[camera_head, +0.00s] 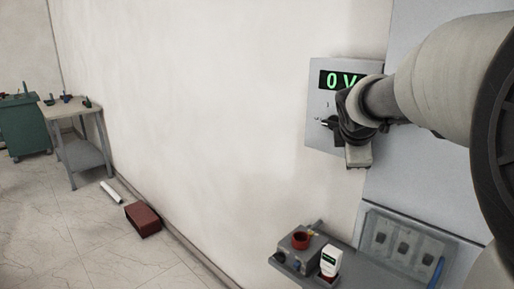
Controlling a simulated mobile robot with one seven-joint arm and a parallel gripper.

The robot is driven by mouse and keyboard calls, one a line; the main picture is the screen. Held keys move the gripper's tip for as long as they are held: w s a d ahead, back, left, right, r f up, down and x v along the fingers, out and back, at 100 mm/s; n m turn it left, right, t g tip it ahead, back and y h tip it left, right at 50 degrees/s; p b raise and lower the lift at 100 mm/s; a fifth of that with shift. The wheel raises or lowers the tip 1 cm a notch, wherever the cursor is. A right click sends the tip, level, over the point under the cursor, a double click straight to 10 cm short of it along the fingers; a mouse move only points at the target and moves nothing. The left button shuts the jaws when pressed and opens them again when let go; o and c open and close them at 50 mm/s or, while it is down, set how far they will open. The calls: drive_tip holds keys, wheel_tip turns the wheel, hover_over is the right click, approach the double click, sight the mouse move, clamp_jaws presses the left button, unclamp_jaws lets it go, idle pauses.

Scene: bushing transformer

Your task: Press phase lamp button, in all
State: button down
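A grey panel (318,100) on the wall has a dark display (341,80) with green characters reading "0 V". My arm reaches in from the right, and my gripper (352,128) is in front of the panel's lower right part. The gripper hides much of the panel face there. A small dark part shows at the gripper's left, and I cannot tell whether it is a panel control or a fingertip. No phase lamp button can be made out. Whether the gripper touches the panel, and whether it is open or shut, cannot be told.
Below, a grey shelf (318,281) holds a grey box with a red ring (301,240) and a white device with a green screen (330,262). A clear-covered box (405,243) is at the lower right. A red box (143,220) lies on the floor. A table (62,110) stands far left.

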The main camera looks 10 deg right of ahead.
drive_tip(key=shift+d+r+b, duration=0.15)
drive_tip(key=shift+b, duration=0.15)
idle(0.5)
drive_tip(key=shift+s+a+b, duration=0.55)
drive_tip(key=shift+s+a, duration=0.25)
drive_tip(key=shift+a, duration=0.25)
drive_tip(key=shift+s+a+b, duration=0.55)
drive_tip(key=shift+s+a, duration=0.25)
drive_tip(key=shift+a, duration=0.25)
drive_tip(key=s+a+f+m+g+y+p, duration=0.1)
drive_tip(key=s+a+m+y+p, duration=0.1)
drive_tip(key=s+a+m+p, duration=0.2)
drive_tip(key=s+a+f+m+g+y+p, duration=0.2)
drive_tip(key=s+a+m+p, duration=0.3)
drive_tip(key=s+a+m, duration=0.5)
drive_tip(key=s, duration=0.8)
drive_tip(key=shift+m+y, duration=0.3)
drive_tip(key=shift+y, duration=0.1)
